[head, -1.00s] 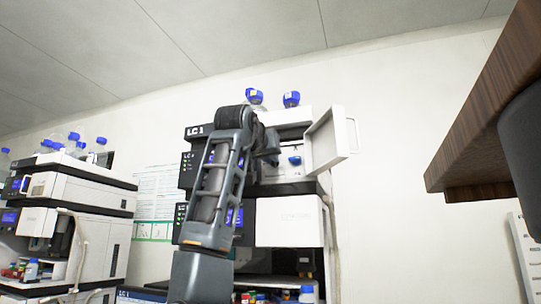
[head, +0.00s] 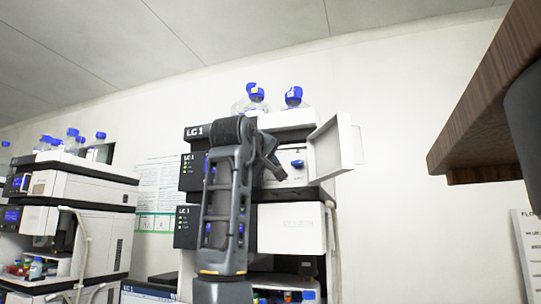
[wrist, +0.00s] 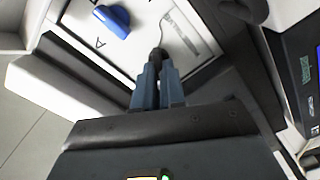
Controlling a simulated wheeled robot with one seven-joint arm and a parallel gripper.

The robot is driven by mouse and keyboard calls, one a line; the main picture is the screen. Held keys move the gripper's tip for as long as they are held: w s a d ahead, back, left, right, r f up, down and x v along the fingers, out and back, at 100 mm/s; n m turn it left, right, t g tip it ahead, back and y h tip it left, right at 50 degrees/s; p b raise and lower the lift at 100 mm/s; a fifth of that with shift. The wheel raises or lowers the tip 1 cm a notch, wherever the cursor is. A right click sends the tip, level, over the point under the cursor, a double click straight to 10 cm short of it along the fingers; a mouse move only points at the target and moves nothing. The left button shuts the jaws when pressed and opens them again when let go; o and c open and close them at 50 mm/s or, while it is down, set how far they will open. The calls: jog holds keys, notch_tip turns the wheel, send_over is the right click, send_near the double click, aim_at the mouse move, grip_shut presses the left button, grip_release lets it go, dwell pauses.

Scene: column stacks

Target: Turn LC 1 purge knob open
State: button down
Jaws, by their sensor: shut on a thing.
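The LC 1 stack (head: 222,212) stands mid-picture in the head view, with its upper module's white door (head: 332,150) swung open to the right. Behind the door is a pale panel with a blue knob (head: 297,163). The wrist view shows this blue knob (wrist: 112,21) at upper left, apart from my fingers. My gripper (wrist: 158,72) is shut on a small dark knob (wrist: 157,54) on the same panel, right of and below the blue knob in that view. In the head view, my gripper (head: 277,170) is left of the blue knob and hides the dark one.
Bottles with blue caps (head: 294,97) stand on top of the stack. A second instrument stack (head: 85,190) is at the left. A brown wooden shelf edge (head: 470,120) juts in at upper right. Wall space right of the open door is clear.

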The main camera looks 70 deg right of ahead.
jog(key=n+p, duration=0.2)
jog(key=n, duration=0.2)
jog(key=shift+w+n+p, duration=0.15)
jog(key=shift+n+p, duration=0.15)
jog(key=shift+p, duration=0.1)
jog(key=shift+a+f, duration=0.1)
jog(key=shift+f, duration=0.05)
jog(key=c, duration=1.2)
grip_release()
jog(key=shift+s+a+b, duration=0.2)
jog(key=shift+a+b, duration=0.3)
jog(key=shift+a, duration=1.45)
jog(key=shift+s+a+b, duration=0.15)
jog(key=shift+a+b, duration=0.3)
jog(key=shift+a, duration=1.45)
